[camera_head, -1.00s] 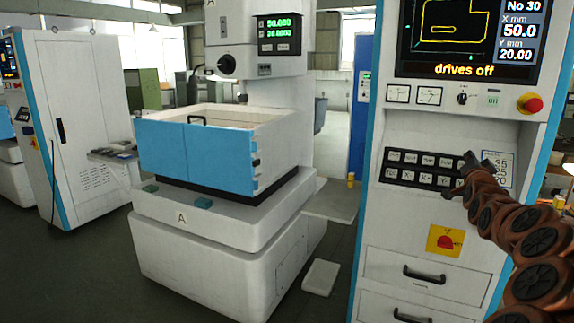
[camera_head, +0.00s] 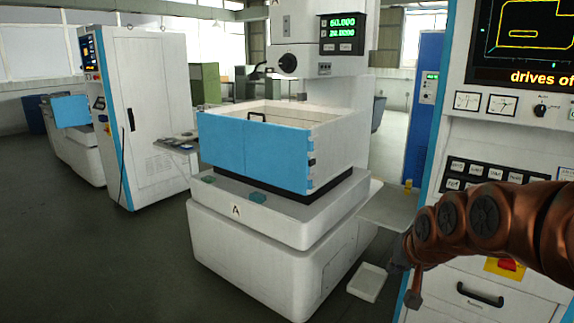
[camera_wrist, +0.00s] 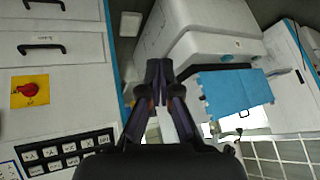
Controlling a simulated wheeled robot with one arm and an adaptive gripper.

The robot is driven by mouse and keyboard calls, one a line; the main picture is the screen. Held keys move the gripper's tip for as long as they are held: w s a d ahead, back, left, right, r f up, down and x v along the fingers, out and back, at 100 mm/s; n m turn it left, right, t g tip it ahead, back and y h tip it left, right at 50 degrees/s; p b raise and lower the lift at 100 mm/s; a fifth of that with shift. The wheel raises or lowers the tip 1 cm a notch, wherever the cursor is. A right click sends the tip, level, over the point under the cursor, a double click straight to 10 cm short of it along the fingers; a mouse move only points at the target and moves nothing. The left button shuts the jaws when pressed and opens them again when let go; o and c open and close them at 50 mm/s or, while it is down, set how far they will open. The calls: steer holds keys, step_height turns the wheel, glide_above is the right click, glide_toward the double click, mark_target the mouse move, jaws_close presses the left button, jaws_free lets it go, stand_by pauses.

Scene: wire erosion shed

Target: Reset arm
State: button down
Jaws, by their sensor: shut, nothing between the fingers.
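My arm reaches in from the right edge of the head view, in front of the control cabinet (camera_head: 455,140). My gripper (camera_head: 405,285) hangs at the arm's end, low beside the cabinet's blue left edge. In the wrist view my gripper (camera_wrist: 159,66) has its dark fingertips together with nothing between them. The wrist view appears upside down, with the cabinet's keypad (camera_wrist: 65,152) and red switch on a yellow plate (camera_wrist: 30,89) at left.
The wire erosion machine (camera_head: 270,240) with its blue-fronted tank (camera_head: 255,150) stands in the middle. A shelf (camera_head: 390,206) and a white tray (camera_head: 367,282) lie between it and the cabinet. Another white cabinet (camera_head: 150,120) stands at left. The floor at front left is clear.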

steer(key=s+a+f+n+g, duration=0.1)
steer(key=s+a+f+g, duration=0.1)
steer(key=s, duration=1.4)
steer(key=s+a+f+n+g+p, duration=0.1)
steer(key=s+f+g, duration=0.4)
steer(key=s, duration=1.2)
steer(key=shift+a+f+n+g+h, duration=0.15)
steer(key=shift+a+n+g+h, duration=0.35)
steer(key=shift+a+g, duration=0.6)
steer(key=shift+d, duration=0.1)
